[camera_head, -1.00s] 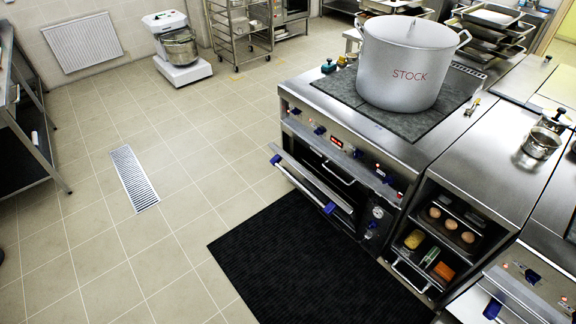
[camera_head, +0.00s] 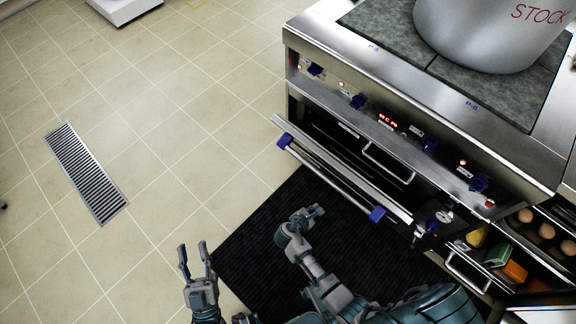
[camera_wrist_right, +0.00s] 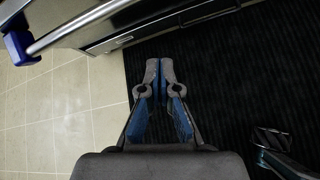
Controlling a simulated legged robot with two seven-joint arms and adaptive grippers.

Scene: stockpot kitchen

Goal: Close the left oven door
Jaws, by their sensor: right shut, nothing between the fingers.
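The left oven door (camera_head: 318,155) stands partly open, tilted out from the stove front. Its steel bar handle (camera_head: 330,182) has blue end brackets. In the right wrist view the handle (camera_wrist_right: 75,24) and one blue bracket (camera_wrist_right: 19,47) show at upper left. My right gripper (camera_head: 316,212) is shut and empty over the black mat, below the handle in the picture and apart from it. Its closed fingers also show in the right wrist view (camera_wrist_right: 159,66). My left gripper (camera_head: 192,248) is open and empty, further left over the tiles.
The stove front carries blue knobs (camera_head: 358,101) above the door. A stockpot (camera_head: 480,35) stands on the cooktop. A black mat (camera_head: 262,250) lies on the floor. The tiled floor at left is clear, with a drain grate (camera_head: 85,172).

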